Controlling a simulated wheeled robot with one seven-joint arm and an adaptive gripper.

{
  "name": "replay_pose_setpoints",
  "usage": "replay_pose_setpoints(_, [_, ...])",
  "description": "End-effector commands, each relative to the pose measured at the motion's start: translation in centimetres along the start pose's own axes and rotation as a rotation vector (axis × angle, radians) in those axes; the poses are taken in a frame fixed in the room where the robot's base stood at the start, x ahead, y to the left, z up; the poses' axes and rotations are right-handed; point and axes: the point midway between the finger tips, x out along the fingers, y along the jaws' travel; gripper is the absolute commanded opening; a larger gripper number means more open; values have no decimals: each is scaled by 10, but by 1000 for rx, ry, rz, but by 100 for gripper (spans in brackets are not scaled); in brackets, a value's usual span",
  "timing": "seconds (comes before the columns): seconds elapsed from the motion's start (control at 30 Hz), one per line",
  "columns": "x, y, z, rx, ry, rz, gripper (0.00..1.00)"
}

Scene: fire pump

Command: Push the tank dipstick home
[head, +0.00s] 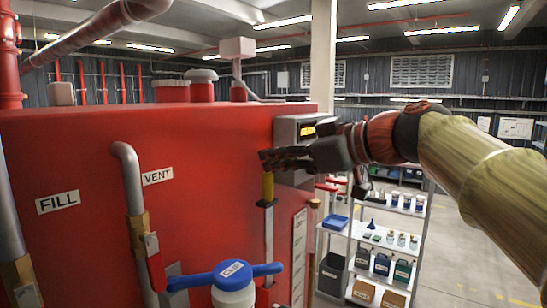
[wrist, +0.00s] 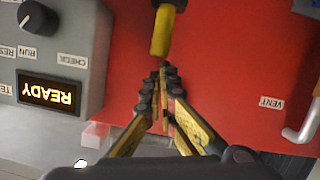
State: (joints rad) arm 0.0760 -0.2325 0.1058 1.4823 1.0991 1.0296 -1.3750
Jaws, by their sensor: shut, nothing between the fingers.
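The tank dipstick has a yellow handle (head: 268,186) and stands upright against the front of the red tank (head: 210,160). A narrow grey length shows below the handle. My gripper (head: 266,160) is shut and empty, with its fingertips just above the handle's top. In the wrist view, which is upside down, the yellow handle (wrist: 162,32) points its end at my closed fingertips (wrist: 165,70). The gap is very small, and I cannot tell whether they touch. How far the dipstick sits in its seat is not clear.
A control box with a READY display (wrist: 50,92) and a knob (wrist: 38,18) is close beside my gripper. A blue-handled valve (head: 222,275) and VENT pipe (head: 130,190) stand to the left. A shelf rack (head: 385,235) is behind at right.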

Motion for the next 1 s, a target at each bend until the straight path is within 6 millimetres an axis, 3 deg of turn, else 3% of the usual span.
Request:
replay_pose_setpoints(0.37, [9,-7,29,0,-1,-1,0])
replay_pose_setpoints(1.0, [37,-31,126,2,-2,-2,0])
